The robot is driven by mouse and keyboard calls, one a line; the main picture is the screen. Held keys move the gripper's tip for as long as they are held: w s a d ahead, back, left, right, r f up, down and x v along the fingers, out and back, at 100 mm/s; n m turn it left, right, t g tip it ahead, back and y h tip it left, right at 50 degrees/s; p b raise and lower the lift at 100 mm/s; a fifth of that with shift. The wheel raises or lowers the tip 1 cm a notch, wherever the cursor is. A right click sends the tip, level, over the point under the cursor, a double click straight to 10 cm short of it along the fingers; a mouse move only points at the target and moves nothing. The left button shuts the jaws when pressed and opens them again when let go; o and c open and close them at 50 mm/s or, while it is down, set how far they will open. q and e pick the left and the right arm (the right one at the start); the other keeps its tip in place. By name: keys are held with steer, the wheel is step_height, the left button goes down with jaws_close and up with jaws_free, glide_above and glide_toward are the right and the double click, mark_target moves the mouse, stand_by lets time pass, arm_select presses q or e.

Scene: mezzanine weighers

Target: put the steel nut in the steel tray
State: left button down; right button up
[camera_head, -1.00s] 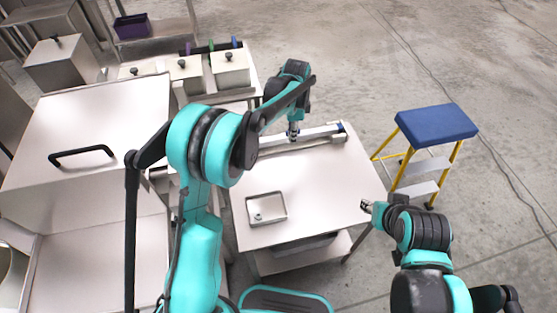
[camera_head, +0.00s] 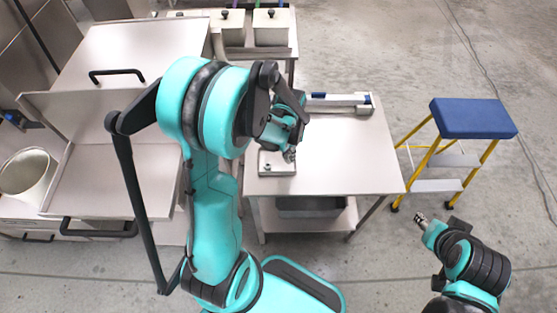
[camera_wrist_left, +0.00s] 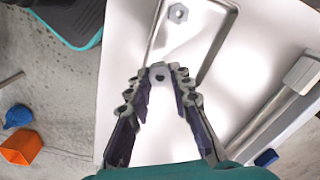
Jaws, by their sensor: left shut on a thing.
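My left gripper (camera_head: 290,156) is shut on a small grey steel nut (camera_wrist_left: 159,73), which shows between its fingertips in the left wrist view. The steel tray (camera_head: 278,172) is a shallow rectangular tray on the steel table. In the head view the gripper covers part of it. In the left wrist view the tray's rim (camera_wrist_left: 217,45) lies just beyond the fingertips, and another nut (camera_wrist_left: 178,12) lies inside the tray. The held nut appears at the tray's near end; its height above it is unclear. My right gripper (camera_head: 421,220) is off the table's right side, its jaw opening too small to judge.
A long pale bar-like device (camera_head: 340,100) lies along the table's back. The table top (camera_head: 350,160) is clear to the right of the tray. A blue-topped yellow step stool (camera_head: 470,118) stands at the right. Steel bins (camera_head: 272,28) stand behind.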

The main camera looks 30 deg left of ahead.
arm_select(q)
steer(key=b, duration=0.1)
glide_above(277, 162)
step_height(277, 162, down, 3)
steer(key=shift+r, duration=0.1)
steer(key=shift+f+b, duration=0.85)
steer(key=shift+f, duration=1.2)
steer(key=shift+f, duration=0.1)
steer(key=c, duration=1.4)
jaws_free()
steer(key=shift+o, duration=0.2)
